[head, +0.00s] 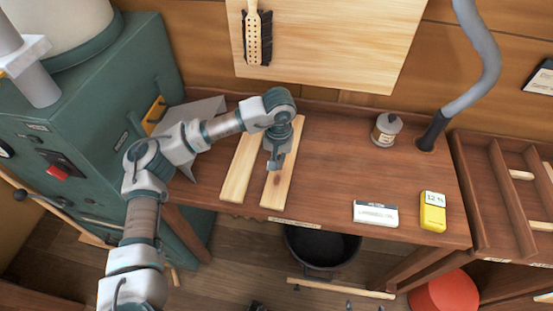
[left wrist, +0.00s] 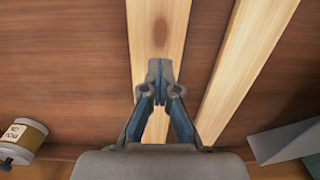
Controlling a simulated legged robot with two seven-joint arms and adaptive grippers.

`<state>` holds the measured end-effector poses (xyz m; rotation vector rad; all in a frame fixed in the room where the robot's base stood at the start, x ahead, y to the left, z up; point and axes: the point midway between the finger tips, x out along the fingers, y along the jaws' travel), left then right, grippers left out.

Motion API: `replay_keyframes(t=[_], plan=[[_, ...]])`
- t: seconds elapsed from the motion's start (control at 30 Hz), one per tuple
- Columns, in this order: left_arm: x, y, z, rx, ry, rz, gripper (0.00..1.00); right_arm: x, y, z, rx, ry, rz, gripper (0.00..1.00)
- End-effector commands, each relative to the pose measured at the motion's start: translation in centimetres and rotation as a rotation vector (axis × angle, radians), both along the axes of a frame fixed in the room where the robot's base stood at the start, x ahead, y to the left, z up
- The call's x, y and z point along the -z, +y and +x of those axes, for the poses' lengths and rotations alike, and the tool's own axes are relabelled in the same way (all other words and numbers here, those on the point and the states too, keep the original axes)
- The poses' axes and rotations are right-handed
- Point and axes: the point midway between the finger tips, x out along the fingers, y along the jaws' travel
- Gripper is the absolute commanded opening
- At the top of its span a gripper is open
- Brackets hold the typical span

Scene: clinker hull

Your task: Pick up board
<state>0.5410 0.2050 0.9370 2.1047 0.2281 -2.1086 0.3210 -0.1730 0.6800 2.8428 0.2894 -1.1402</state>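Two pale wooden boards lie side by side on the brown workbench (head: 335,180). The right board (head: 277,190) is under my left gripper (head: 275,163); the left board (head: 240,175) lies a little apart from it. In the left wrist view, the board under the gripper (left wrist: 160,28) runs up the middle, and the other board (left wrist: 245,70) slants at the right. My left gripper (left wrist: 159,80) points down at the board, its fingertips together over the board's width with nothing seen between them. Whether the tips touch the wood cannot be told. My right gripper is not in view.
A can (head: 387,129), a hose (head: 470,90), a labelled white box (head: 375,213) and a yellow meter (head: 432,212) are to the right on the bench. A green machine (head: 90,120) stands at the left. A black bucket (head: 320,248) is below the front edge.

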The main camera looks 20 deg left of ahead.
Motion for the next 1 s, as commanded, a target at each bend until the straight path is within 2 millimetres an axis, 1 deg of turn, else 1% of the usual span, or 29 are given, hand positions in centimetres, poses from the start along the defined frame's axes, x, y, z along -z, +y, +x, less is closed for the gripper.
replay_keyframes(t=[0.03, 0.07, 0.1, 0.17, 0.2, 0.27, 0.3, 0.33, 0.63, 0.73, 0.87, 1.0], plan=[[0.0, 0.0, 0.0, 0.0, 0.0, 0.0, 0.05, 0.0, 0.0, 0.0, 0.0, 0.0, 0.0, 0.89], [0.0, 0.0, 0.0, 0.0, 0.0, 0.0, 0.13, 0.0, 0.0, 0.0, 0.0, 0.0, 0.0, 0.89], [0.0, 0.0, 0.0, 0.0, 0.0, 0.0, 0.23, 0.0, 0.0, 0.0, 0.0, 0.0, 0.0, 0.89], [0.0, 0.0, 0.0, 0.0, -0.001, 0.0, 0.38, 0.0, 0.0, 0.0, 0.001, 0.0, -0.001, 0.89], [0.0, 0.0, 0.0, 0.0, -0.001, 0.0, 0.48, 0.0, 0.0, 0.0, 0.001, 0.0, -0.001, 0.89], [0.0, 0.0, 0.0, 0.0, -0.001, 0.0, 0.63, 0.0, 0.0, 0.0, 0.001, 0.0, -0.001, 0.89], [0.0, 0.0, 0.0, 0.0, -0.001, 0.0, 0.73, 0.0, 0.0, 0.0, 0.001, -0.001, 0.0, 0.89], [0.0, 0.0, 0.0, 0.0, -0.001, 0.0, 0.8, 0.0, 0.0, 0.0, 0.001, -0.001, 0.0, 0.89], [-0.1, 0.0, 0.0, 0.0, -0.001, 0.0, 0.8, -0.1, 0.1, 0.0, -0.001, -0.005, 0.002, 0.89], [-0.7, 0.0, 0.1, 0.0, -0.002, -0.001, 0.8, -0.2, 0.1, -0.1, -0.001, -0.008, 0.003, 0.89], [-2.7, 0.1, 0.1, -0.001, -0.004, 0.0, 0.8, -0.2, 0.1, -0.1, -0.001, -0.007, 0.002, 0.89], [-5.9, 0.0, 0.2, 0.0, -0.004, -0.001, 0.8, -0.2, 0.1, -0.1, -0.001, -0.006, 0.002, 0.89]])
